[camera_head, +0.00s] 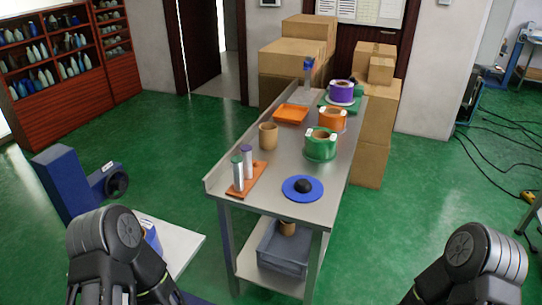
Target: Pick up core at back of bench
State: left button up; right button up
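A tan cylinder that looks like a cardboard core (268,136) stands upright on the steel bench (283,178), near its left long edge. It is open at the top, and nothing touches it. Another tan core-like piece (288,229) shows partly in the grey bin (283,262) on the lower shelf. Rolls with tan centres stand along the right side of the bench: green (320,151), orange (333,125) and purple (341,98). Only links of my two arms show at the bottom left and bottom right. Neither gripper's fingertips are visible.
An orange tray (291,114) lies beyond the upright core. An orange-brown base with two capped cylinders (242,178) and a blue disc with a black knob (302,194) sit at the near end. Cardboard boxes (290,62) stand behind the bench.

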aim_at(268, 136)
jog(key=i+l+u, duration=0.1)
jog(key=i+l, duration=0.2)
jog(key=l, duration=0.2)
jog(key=i+l+u, duration=0.1)
jog(key=i+l, duration=0.2)
jog(key=l, duration=0.2)
jog(key=i+l, duration=0.3)
jog(key=l, duration=0.25)
jog(key=i+l+u, duration=0.15)
jog(key=i+l, duration=0.15)
jog(key=l, duration=0.25)
jog(key=i+l+u, duration=0.1)
jog(key=i+l, duration=0.15)
jog(key=l, duration=0.3)
jog(key=i+l+u, duration=0.1)
jog(key=i+l, duration=0.15)
jog(key=l, duration=0.35)
jog(key=i+l+u, duration=0.1)
jog(key=l, duration=0.5)
jog(key=i+l+u, duration=0.1)
jog(key=i+l, duration=0.2)
jog(key=l, duration=0.3)
